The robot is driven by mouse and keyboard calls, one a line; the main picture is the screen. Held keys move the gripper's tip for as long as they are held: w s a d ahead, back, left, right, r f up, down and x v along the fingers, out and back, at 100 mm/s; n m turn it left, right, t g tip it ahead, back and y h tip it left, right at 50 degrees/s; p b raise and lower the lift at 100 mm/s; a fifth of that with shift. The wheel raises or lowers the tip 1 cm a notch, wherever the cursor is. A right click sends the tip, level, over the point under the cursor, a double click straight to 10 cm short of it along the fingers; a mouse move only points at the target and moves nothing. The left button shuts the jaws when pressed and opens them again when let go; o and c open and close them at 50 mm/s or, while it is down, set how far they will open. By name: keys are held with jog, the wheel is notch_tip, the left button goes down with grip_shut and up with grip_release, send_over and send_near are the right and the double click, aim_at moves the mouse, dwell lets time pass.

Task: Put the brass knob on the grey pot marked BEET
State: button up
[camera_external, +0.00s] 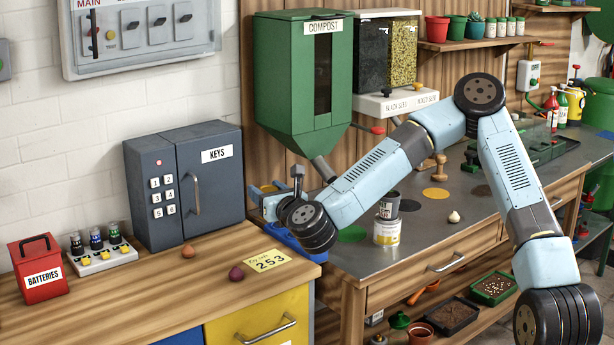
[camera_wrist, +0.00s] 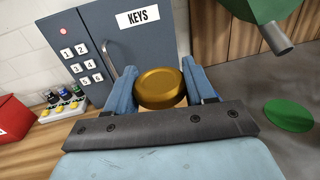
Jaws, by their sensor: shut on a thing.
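The brass knob (camera_wrist: 160,92) is a round golden disc in the wrist view. It sits between the two blue fingers of my gripper (camera_wrist: 161,80), which are shut on it. In the external view my gripper (camera_external: 264,198) is raised at the right of the dark grey key cabinet, and the knob cannot be made out there.
The key cabinet (camera_external: 190,180) stands on the wooden counter beside a red batteries box (camera_external: 38,268). A green compost hopper (camera_external: 300,75) hangs above the gripper with its spout (camera_external: 324,168) close by. A purple beet-like ball (camera_external: 236,273) lies on the counter.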

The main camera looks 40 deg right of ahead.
jog(key=shift+s+d+r, duration=0.1)
jog(key=shift+s+r, duration=0.05)
jog(key=shift+s, duration=0.2)
jog(key=s+d+r, duration=0.2)
jog(key=d, duration=0.7)
jog(key=s+d+r, duration=0.3)
jog(key=d, duration=0.5)
jog(key=s+d+r, duration=0.3)
jog(key=s+d, duration=0.4)
jog(key=s+d+r, duration=0.3)
jog(key=s+d, duration=0.3)
send_over(388, 193)
jog(key=shift+s+a+f, duration=0.1)
jog(key=shift+s+f, duration=0.05)
jog(key=shift+f, duration=6.35)
